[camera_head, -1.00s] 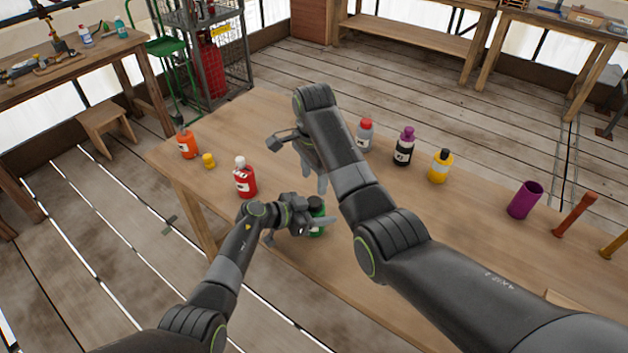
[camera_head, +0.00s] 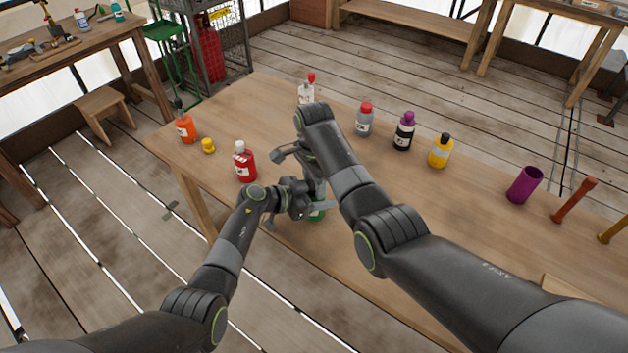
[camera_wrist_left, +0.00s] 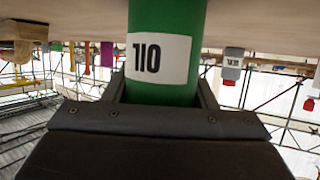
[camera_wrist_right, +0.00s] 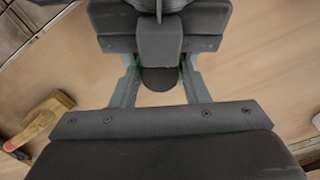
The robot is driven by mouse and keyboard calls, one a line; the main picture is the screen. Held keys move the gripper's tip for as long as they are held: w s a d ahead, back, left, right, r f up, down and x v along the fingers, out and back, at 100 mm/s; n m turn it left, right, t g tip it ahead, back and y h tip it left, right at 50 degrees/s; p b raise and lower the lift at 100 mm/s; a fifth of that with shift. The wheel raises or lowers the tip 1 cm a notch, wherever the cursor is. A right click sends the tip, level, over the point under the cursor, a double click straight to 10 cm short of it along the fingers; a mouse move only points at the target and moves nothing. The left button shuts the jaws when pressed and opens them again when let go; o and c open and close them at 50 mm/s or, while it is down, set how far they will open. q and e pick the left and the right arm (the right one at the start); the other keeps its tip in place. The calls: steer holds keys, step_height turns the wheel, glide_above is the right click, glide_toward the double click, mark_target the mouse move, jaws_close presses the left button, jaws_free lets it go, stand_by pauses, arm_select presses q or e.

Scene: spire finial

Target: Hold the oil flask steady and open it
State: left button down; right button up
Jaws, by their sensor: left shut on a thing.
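The green flask (camera_head: 318,214) with a white 110 label stands near the front edge of the table, largely hidden by my arms. In the left wrist view the flask (camera_wrist_left: 165,85) sits between my left fingers. My left gripper (camera_head: 316,206) is shut on its body from the side. My right gripper (camera_wrist_right: 160,80) points down from above. Its fingers lie on either side of the flask's black cap (camera_wrist_right: 160,80) and look open, with narrow gaps. Whether they touch the cap is hard to tell.
A red bottle (camera_head: 244,164), yellow jar (camera_head: 208,146) and orange bottle (camera_head: 185,128) stand left. Grey (camera_head: 364,122), black-purple (camera_head: 403,134) and yellow (camera_head: 440,152) bottles stand behind, with a white bottle (camera_head: 306,92) farther back. A purple cup (camera_head: 524,185) stands right.

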steer(key=c, duration=0.7)
steer(key=shift+n, duration=1.7)
steer(key=o, duration=1.1)
steer(key=shift+r, duration=2.3)
arm_select(q)
steer(key=c, duration=0.5)
jaws_free()
